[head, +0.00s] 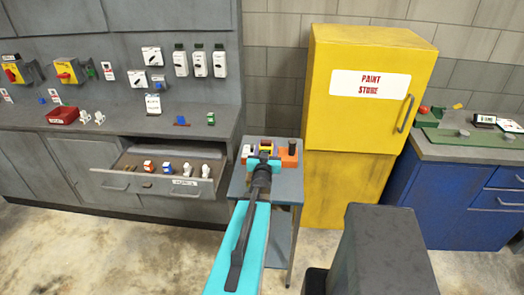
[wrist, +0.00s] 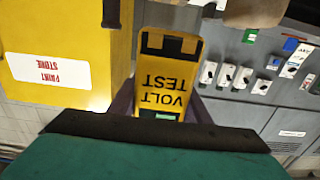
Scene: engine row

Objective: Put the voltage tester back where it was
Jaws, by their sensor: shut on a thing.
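The voltage tester (wrist: 167,85) is a yellow block with a black end and the words VOLT TEST, which appear upside down in the wrist view. My gripper (wrist: 160,108) is shut on it, with a dark finger on each side. Whether the tester touches the table top is hidden by my arm.
An orange block with a dark knob (head: 289,156) and a white item (head: 247,152) flank my gripper at the side table. On the left, an open drawer (head: 140,185) holds several small items. A yellow paint cabinet (head: 355,100) and a blue bench (head: 450,195) stand right.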

